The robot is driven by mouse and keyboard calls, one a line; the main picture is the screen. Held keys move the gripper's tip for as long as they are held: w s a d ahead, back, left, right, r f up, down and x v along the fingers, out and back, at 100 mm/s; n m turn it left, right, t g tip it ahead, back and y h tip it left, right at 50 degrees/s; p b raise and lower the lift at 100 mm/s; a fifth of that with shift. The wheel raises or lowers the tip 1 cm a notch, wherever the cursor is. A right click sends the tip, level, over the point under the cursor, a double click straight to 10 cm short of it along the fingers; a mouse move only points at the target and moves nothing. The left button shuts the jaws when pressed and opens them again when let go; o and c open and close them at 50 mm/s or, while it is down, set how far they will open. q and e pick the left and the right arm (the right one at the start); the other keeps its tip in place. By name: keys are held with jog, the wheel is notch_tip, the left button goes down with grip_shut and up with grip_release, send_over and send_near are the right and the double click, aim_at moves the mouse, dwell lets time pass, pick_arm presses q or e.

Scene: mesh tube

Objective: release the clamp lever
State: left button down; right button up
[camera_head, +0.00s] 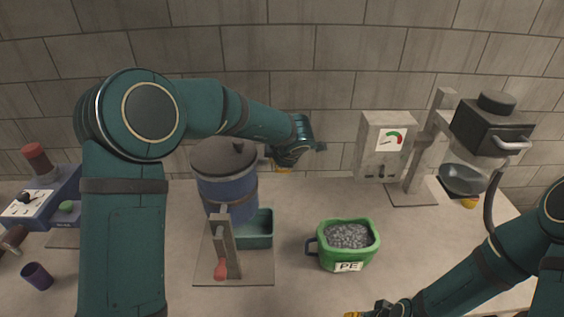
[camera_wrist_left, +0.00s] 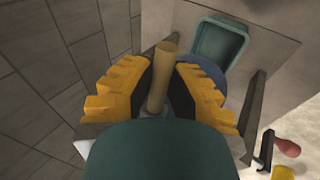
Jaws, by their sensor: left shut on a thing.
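A blue drum (camera_head: 229,194) with a dark lid (camera_head: 224,157) stands on a flat base plate (camera_head: 250,277). My left gripper (camera_head: 285,168) is behind and to the right of the drum, its fingertips mostly hidden by its own body. In the left wrist view, my left gripper (camera_wrist_left: 160,88) has its yellow fingers shut on a tan rod (camera_wrist_left: 165,64), beside the blue drum (camera_wrist_left: 207,73). Whether this rod is the clamp lever's handle I cannot tell for sure. My right gripper (camera_head: 372,311) is at the bottom edge, partly cut off, with its fingers unclear.
A post with a red handle (camera_head: 220,270) stands before the drum. A teal bin (camera_head: 259,231) is right of it. A green container of grey pellets (camera_head: 348,262) marked PE stands in the middle. A gauge box (camera_head: 383,147) is at the wall. A purple cup (camera_head: 37,276) is left.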

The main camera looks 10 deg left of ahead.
dwell(0.3)
pick_arm(q)
jog(key=c, duration=0.9)
grip_release()
jog(key=v, duration=1.2)
jog(key=shift+d, duration=0.1)
